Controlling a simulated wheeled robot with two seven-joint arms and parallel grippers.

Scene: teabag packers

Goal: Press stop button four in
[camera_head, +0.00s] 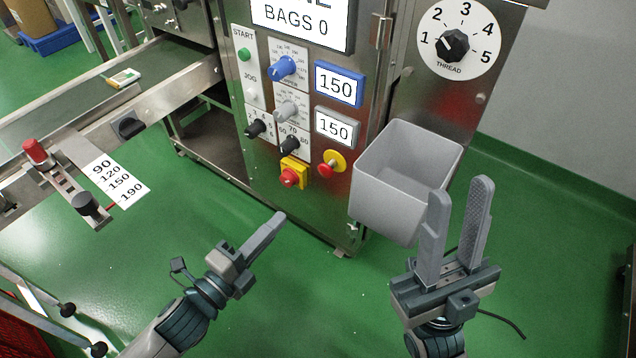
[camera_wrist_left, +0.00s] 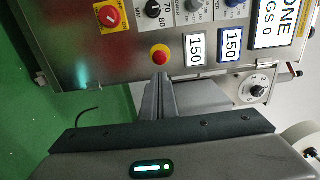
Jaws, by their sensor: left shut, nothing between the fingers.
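A red mushroom button on a round yellow plate (camera_head: 327,169) is on the steel panel. It stands proud of the panel; I cannot tell from the pictures if it is pressed. In the left wrist view this button (camera_wrist_left: 160,54) is just beyond the tips of my left gripper (camera_wrist_left: 161,76). My left gripper (camera_head: 279,217) is shut and empty, below and left of the button in the head view, apart from it. A red knob on a yellow square base (camera_head: 289,176) is left of the button. My right gripper (camera_head: 461,189) is open and empty.
A grey bin (camera_head: 382,199) hangs on the panel's right side, close behind my right gripper. Several dials and two displays reading 150 (camera_head: 338,84) are above the buttons. A conveyor frame (camera_head: 150,100) is at left. Green floor is clear below the panel.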

